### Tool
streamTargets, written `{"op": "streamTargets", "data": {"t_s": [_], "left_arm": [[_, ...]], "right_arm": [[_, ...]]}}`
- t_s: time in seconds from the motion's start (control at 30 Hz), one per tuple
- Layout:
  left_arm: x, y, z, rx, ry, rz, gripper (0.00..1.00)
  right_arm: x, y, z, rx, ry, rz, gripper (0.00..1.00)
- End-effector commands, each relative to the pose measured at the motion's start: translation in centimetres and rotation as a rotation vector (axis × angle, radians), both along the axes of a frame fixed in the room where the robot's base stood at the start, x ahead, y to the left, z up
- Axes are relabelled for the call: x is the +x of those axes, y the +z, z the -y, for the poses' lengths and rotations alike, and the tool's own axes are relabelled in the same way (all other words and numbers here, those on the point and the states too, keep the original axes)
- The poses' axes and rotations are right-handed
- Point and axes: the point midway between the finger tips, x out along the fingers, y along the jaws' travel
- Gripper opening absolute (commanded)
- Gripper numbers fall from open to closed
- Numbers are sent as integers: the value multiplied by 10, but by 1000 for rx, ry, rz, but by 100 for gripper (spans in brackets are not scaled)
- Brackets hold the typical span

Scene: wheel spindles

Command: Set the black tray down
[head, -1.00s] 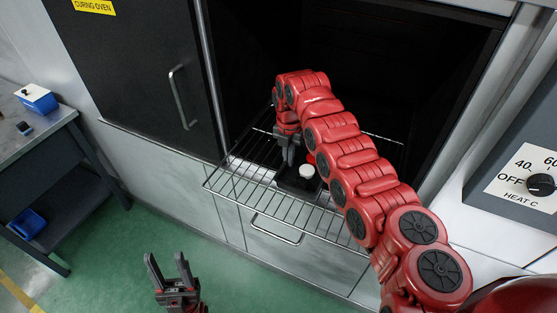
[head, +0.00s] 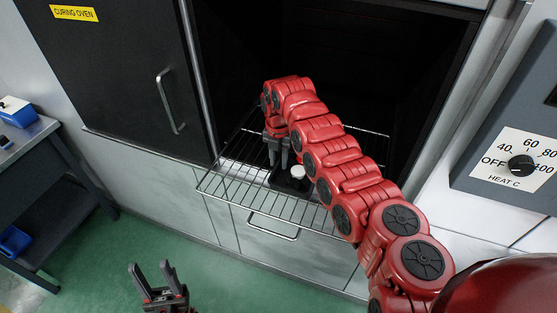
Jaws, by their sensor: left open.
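The small black tray (head: 290,181) rests on the wire rack (head: 235,187) that sticks out of the oven. A white-topped piece (head: 298,173) stands in it. My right arm hides part of the tray's right side. My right gripper (head: 278,163) points down at the tray's back left edge. Its two fingers show apart, with a gap between them. Whether the fingertips still touch the tray is too small to tell. My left gripper (head: 153,270) is open and empty, pointing up, low in front of the oven and well away from the tray.
The black curing oven door (head: 115,70) stands at the left with a long handle (head: 170,100). The oven cavity is dark behind the rack. A heat dial (head: 521,165) is at the right. A grey bench (head: 25,140) with blue bins stands far left.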

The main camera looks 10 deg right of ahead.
Motion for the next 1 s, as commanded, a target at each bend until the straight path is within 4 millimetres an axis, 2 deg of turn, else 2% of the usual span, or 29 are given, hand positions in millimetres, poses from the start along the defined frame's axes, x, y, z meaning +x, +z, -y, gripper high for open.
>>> {"op": "streamTargets", "data": {"t_s": [0.1,0.17,0.27,0.5,0.67,0.83,1.0], "left_arm": [[0,3,0,0,0,0,50],[0,-2,0,0,0,0,50],[0,-10,0,0,0,0,50],[0,-30,0,0,0,0,50],[0,-35,0,0,0,0,50],[0,-36,0,0,0,0,50],[0,-37,0,0,0,0,50]], "right_arm": [[0,3,0,0,0,0,33],[1,5,0,-1,-1,1,33],[1,18,0,1,-1,1,33],[2,73,0,-3,0,5,33],[1,100,-1,-3,1,3,33],[1,117,-1,-2,0,2,33],[0,122,-1,1,1,0,33]]}}
